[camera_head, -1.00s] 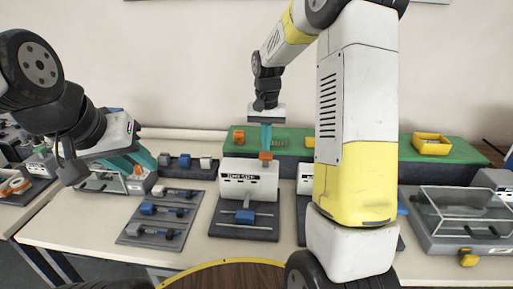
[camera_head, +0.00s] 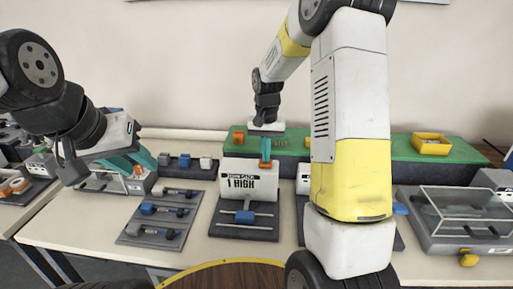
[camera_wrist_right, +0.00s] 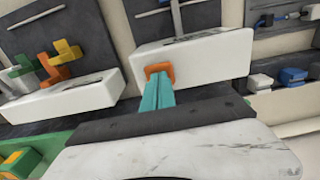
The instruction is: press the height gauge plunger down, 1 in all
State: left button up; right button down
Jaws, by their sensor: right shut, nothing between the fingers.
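The height gauge is a white box (camera_head: 238,184) on a dark base plate, at the middle of the head view. Its front reads "1 HIGH" under a smaller line. Its orange plunger (camera_head: 265,164) is at the box's top edge, low against it. My right gripper (camera_head: 266,148) is above it, teal fingers shut and empty, tips on the plunger. The right wrist view shows the fingers (camera_wrist_right: 157,95) meeting the orange plunger (camera_wrist_right: 160,70) on the white box (camera_wrist_right: 205,62). My left gripper (camera_head: 138,162) is at the left, over another station; its finger gap is unclear.
A second white box (camera_head: 303,180) stands to the right, partly hidden by my right arm. A clear-lidded case (camera_head: 465,208) is at the far right. A green ledge (camera_head: 378,148) with a yellow bin (camera_head: 432,143) runs behind. A grey plate (camera_head: 162,222) with blue parts lies to the left.

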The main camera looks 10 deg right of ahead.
notch_tip(320, 180, up, 8)
dwell(1.0)
dwell(0.5)
jog(key=s+r+n+t+y, duration=0.1)
jog(key=s+r+n+t, duration=0.15)
jog(key=s+r, duration=0.8)
jog(key=s+a+n+t+y, duration=0.1)
jog(key=s+a+t, duration=0.1)
jog(key=s, duration=1.1)
jog(key=shift+s+f+t, duration=0.4)
jog(key=shift+f+t, duration=0.05)
jog(key=shift+t, duration=0.4)
